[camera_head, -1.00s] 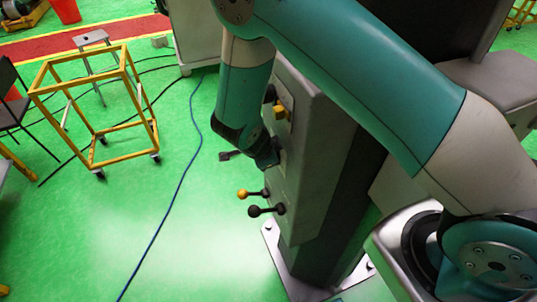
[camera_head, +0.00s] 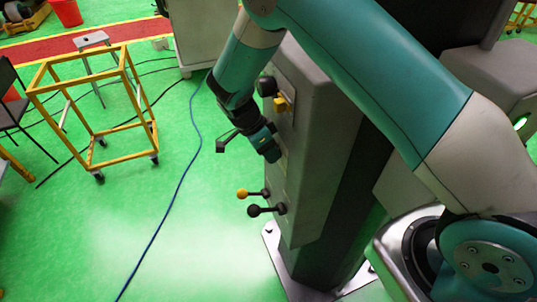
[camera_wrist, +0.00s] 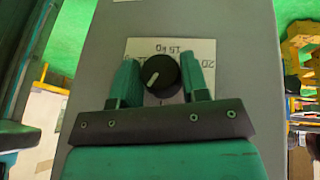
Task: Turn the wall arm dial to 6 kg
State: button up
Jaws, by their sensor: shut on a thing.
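The dial (camera_wrist: 163,74) is a round black knob with a white pointer line, which points to the lower left in the wrist view. In the head view my gripper (camera_head: 268,150) is at the side of the grey column (camera_head: 318,120) and hides the dial.
Below my gripper, a yellow-knobbed lever (camera_head: 243,193) and a black-knobbed lever (camera_head: 255,210) stick out. Above it are a black knob (camera_head: 267,86) and a yellow part (camera_head: 281,103). A yellow frame cart (camera_head: 122,100) stands left. The green floor between is clear except cables.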

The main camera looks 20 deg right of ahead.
jog(key=shift+w+n+g, duration=0.15)
jog(key=shift+n+g, duration=0.15)
jog(key=shift+g, duration=0.85)
jog(key=shift+w+n+g, duration=0.1)
jog(key=shift+n+g, duration=0.2)
jog(key=shift+g, duration=0.85)
jog(key=shift+f+g, duration=0.1)
jog(key=shift+g, duration=0.2)
jog(key=o, duration=0.9)
